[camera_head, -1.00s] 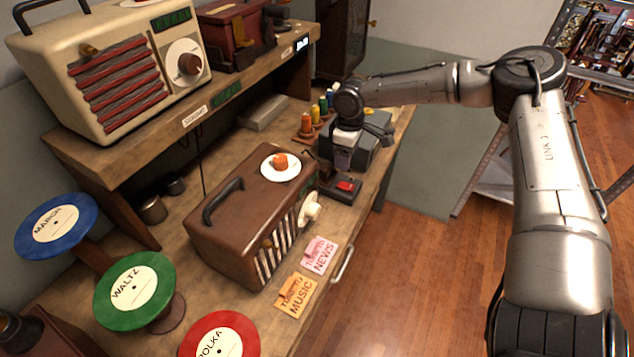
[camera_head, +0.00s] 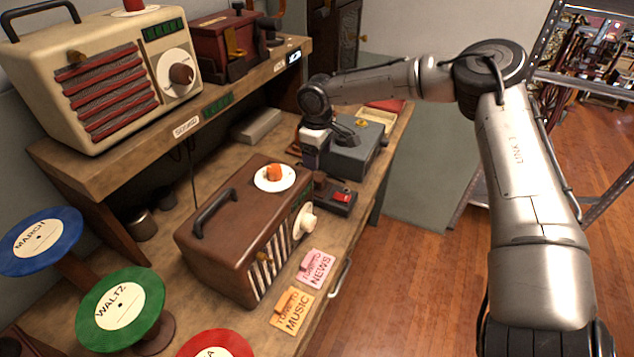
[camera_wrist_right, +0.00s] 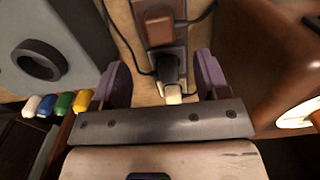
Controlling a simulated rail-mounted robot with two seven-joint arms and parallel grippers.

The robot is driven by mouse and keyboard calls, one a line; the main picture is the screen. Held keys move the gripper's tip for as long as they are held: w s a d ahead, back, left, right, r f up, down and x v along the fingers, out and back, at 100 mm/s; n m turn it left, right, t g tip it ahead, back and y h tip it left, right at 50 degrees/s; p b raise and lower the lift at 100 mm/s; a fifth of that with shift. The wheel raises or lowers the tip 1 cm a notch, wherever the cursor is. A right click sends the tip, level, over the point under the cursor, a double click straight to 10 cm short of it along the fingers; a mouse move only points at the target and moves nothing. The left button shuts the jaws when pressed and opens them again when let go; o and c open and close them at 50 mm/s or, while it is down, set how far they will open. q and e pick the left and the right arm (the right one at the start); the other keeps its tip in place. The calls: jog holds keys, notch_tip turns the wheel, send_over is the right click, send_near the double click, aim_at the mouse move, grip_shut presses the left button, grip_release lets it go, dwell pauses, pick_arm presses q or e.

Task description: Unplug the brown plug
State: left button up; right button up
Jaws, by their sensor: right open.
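The brown plug (camera_wrist_right: 159,22) sits in a dark power strip (camera_wrist_right: 181,35) at the top middle of the right wrist view. A black plug (camera_wrist_right: 170,69) sits in the same strip, nearer to me, with a white piece below it. My right gripper (camera_wrist_right: 160,72) is open, with its purple fingers on either side of the black plug and short of the brown one. In the head view my right gripper (camera_head: 313,158) points down over the bench behind the strip (camera_head: 333,198), which has a red switch. My left gripper is not in view.
A brown radio (camera_head: 225,210) stands close beside the strip. A grey box (camera_head: 352,155) stands on its other side, and several coloured spools (camera_wrist_right: 60,104) are near. Black cables (camera_wrist_right: 125,40) run by the strip. A shelf (camera_head: 190,125) overhangs the bench's back.

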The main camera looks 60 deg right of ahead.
aim_at(318, 177)
notch_tip(318, 177, down, 5)
jog(key=b, duration=0.5)
jog(key=shift+f, duration=0.15)
jog(key=shift+f+b, duration=0.55)
jog(key=shift+f, duration=1.2)
jog(key=shift+p, duration=0.45)
